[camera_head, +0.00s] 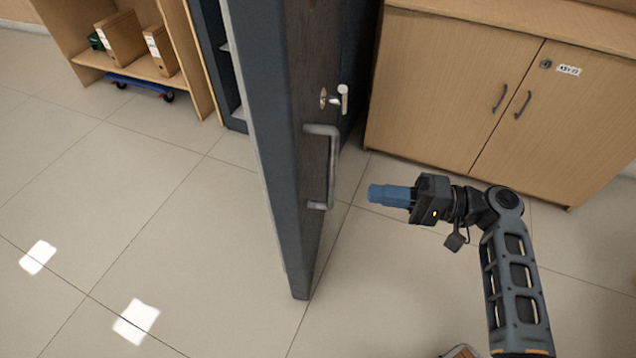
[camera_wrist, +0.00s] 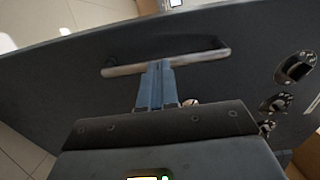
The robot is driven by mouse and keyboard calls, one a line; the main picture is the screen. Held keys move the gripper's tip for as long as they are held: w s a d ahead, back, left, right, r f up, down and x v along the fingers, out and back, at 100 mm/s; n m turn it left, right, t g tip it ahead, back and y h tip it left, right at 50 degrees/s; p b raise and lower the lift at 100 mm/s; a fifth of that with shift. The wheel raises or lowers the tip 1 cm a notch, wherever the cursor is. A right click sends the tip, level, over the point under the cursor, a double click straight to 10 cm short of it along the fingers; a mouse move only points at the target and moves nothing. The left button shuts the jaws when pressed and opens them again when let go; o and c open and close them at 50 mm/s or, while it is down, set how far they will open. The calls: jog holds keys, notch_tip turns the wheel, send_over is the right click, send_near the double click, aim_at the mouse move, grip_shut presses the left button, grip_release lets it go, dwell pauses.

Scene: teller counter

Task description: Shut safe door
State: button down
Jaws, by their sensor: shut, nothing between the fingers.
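The safe door (camera_head: 303,150) stands wide open, its dark outer face turned toward my gripper. It has a long metal pull handle (camera_head: 331,168) and a small lever with a lock (camera_head: 342,98) above it. My gripper (camera_head: 372,194) is shut and empty, to the right of the handle in the head view. In the wrist view my blue fingertips (camera_wrist: 157,66) point at the door face (camera_wrist: 60,80) and overlap the pull handle (camera_wrist: 215,55); I cannot tell whether they touch it. Part of the safe's dark body (camera_head: 228,60) shows behind the door.
A wooden cabinet (camera_head: 440,95) with two doors stands at the right. A wooden shelf (camera_head: 195,70) with binders (camera_head: 160,50) stands at the back left, above a blue wheeled trolley (camera_head: 130,86). The tiled floor left of the door is clear.

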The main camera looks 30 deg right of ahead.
aim_at(303, 184)
jog(key=x, duration=1.1)
jog(key=shift+w+a+b, duration=0.25)
jog(key=shift+b, duration=0.15)
